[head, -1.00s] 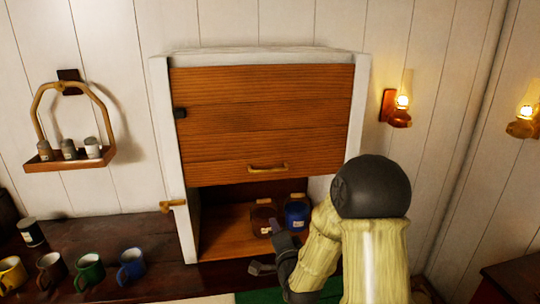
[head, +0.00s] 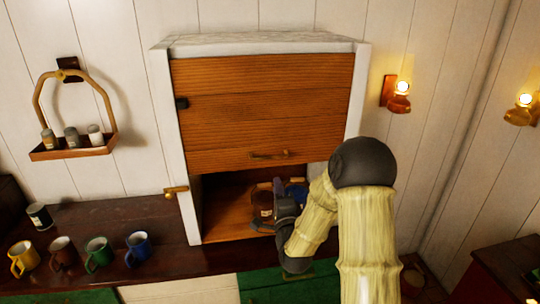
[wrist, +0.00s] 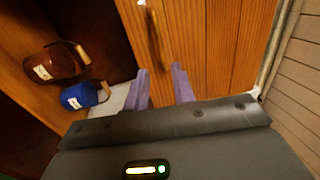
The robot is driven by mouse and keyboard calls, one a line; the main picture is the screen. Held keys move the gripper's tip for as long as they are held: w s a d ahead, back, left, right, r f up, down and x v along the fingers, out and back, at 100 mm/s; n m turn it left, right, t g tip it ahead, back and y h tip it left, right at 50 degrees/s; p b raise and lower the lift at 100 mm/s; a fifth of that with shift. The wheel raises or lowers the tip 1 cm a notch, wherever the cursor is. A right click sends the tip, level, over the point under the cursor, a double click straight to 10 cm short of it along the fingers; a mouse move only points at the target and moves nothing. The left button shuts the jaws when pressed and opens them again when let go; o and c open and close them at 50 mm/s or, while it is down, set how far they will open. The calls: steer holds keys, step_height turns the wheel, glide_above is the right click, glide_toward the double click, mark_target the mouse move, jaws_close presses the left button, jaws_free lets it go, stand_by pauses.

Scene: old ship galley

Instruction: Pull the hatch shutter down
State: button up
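The wooden slatted hatch shutter (head: 260,108) hangs partly down in its white frame, leaving the bottom of the cabinet open. Its brass handle (head: 270,155) is near its lower edge. In the wrist view the handle (wrist: 155,35) lies ahead of the fingers, and the shutter (wrist: 208,45) fills the upper middle. My gripper (head: 290,190) is just below the shutter's lower edge, in front of the opening. In the wrist view my gripper (wrist: 162,88) has its two purple fingers apart with nothing between them. It appears not to touch the handle.
Inside the cabinet are a brown jar (wrist: 55,63) and a blue jar (wrist: 80,96). A brass latch (head: 175,192) sits on the left frame post. Several mugs (head: 97,253) stand on the dark counter at left. Lamps (head: 398,97) hang on the wall at right.

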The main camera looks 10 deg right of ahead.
mark_target(269, 158)
steer(key=w+r+p, duration=0.1)
steer(key=w+p, duration=0.1)
steer(key=w, duration=0.2)
steer(key=w+r+p, duration=0.1)
steer(key=w+p, duration=0.1)
steer(key=w, duration=0.2)
steer(key=w+p, duration=0.2)
steer(key=w, duration=0.2)
steer(key=shift+w+r, duration=0.2)
steer(key=shift+r, duration=0.2)
steer(key=shift+w, duration=0.7)
steer(key=shift+c, duration=0.5)
jaws_close()
